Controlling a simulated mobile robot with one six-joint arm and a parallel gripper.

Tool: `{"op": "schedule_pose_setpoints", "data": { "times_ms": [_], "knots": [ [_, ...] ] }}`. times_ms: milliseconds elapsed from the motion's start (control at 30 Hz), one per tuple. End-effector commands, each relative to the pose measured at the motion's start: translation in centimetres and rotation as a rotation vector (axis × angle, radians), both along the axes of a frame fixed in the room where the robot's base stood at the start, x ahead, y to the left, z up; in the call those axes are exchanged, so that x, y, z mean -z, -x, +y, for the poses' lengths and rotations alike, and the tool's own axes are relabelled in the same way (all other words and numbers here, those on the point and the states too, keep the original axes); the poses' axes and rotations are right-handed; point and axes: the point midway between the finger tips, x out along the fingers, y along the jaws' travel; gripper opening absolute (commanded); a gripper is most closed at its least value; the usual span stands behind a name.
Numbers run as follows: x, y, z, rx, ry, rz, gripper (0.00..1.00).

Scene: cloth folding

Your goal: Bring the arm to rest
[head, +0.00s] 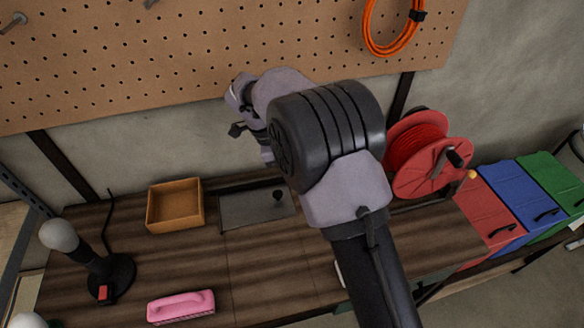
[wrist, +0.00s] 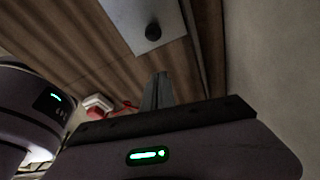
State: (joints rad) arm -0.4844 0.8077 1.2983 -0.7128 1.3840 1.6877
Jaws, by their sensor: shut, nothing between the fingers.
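My arm rises from the lower right of the head view and bends above the workbench (head: 250,265), with its wrist end in front of the pegboard's lower edge. My gripper shows in the wrist view (wrist: 158,90) with its fingers together and nothing between them. In the head view the gripper is mostly hidden and too small to read. The fingers are clear of the bench surface. No cloth is clearly visible.
On the bench are a tan open box (head: 175,204), a grey metal plate (head: 245,208) with a dark knob, a pink-handled brush (head: 181,306) and a dark stand with a pale ball (head: 59,236). A red cable reel (head: 418,170) and coloured bins (head: 513,213) stand right. A pegboard (head: 200,50) is behind.

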Motion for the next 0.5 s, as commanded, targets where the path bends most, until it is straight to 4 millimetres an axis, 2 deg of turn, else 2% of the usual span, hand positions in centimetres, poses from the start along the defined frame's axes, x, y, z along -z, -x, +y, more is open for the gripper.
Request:
{"op": "schedule_pose_setpoints", "data": {
  "times_ms": [167, 267, 300, 367, 400, 467, 500],
  "knots": [
    [-0.9, 0.2, -0.3, -0.012, -0.011, 0.002, 0.00],
    [-5.3, 1.6, -2.8, -0.113, -0.075, 0.009, 0.00],
    [-7.9, 3.0, -4.4, -0.183, -0.116, 0.008, 0.00],
    [-11.6, 5.9, -7.0, -0.312, -0.176, -0.007, 0.00],
    [-13.7, 8.3, -8.6, -0.401, -0.211, -0.028, 0.00],
    [-16.0, 12.1, -10.7, -0.538, -0.246, -0.072, 0.00],
    [-17.0, 14.7, -11.9, -0.628, -0.258, -0.110, 0.00]
  ]
}}
